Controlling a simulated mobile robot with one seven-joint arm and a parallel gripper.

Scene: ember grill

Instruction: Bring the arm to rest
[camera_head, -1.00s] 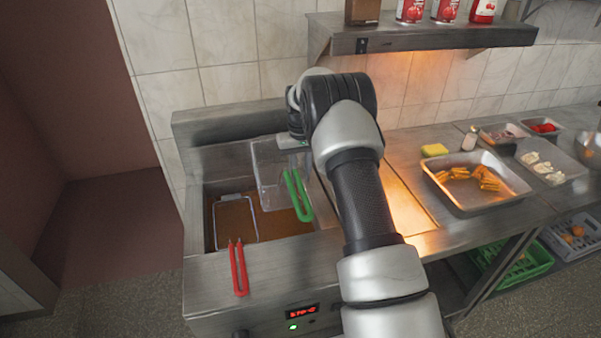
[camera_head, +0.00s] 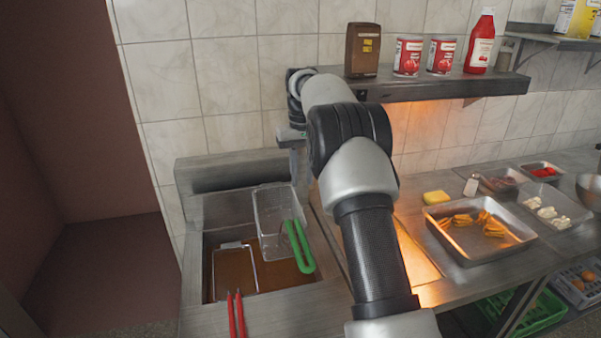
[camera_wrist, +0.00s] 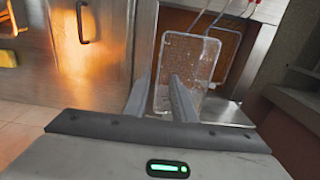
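My gripper (camera_wrist: 160,95) shows two fingers standing apart in the wrist view, with nothing seen between them. In the head view my gripper (camera_head: 297,152) is above and behind the fryer, partly hidden by my arm. A wire fry basket (camera_head: 272,215) with a green handle (camera_head: 299,246) sits raised at the back of the fryer well, below my gripper. A wire basket (camera_wrist: 186,72) also shows beyond the fingers in the wrist view. Another basket (camera_head: 234,271) with red handles (camera_head: 236,315) sits in the brown oil.
A steel shelf (camera_head: 440,88) with cans and a ketchup bottle (camera_head: 480,42) is right of my arm. Open floor lies at the left.

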